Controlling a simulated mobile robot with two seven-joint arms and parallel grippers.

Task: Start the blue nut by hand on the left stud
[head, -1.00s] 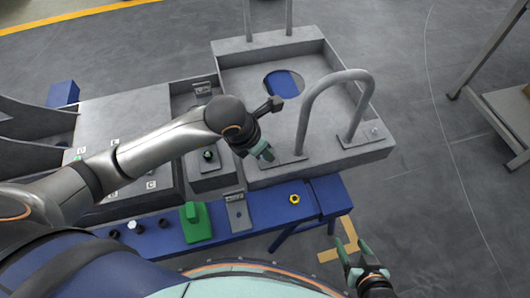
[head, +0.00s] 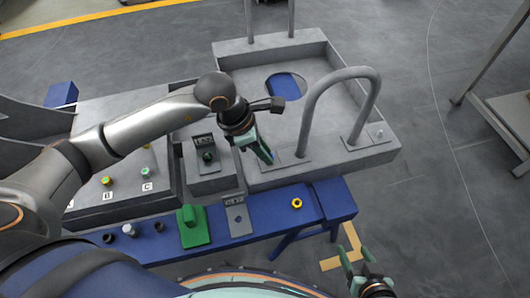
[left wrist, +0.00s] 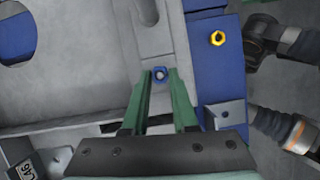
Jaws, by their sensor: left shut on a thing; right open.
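My left gripper (head: 269,157) points down over the near edge of the grey chassis tray (head: 380,152), beside the near foot of the tube hoop. In the left wrist view its green fingers are shut on the blue nut (left wrist: 160,74), held at the fingertips. A grey centre shows in the nut's hole; I cannot tell whether it is the left stud. The fingers hide the nut and that stud in the head view. A small stud (head: 379,133) shows at the tray's right corner. My right gripper (head: 356,256) is open and empty at the lower right.
A yellow nut (head: 296,203) lies on the blue bench (head: 325,193); it also shows in the left wrist view (left wrist: 217,38). The grey hoop (head: 308,108) rises right of my left gripper. A green block (head: 194,228) and several small dark parts sit along the bench.

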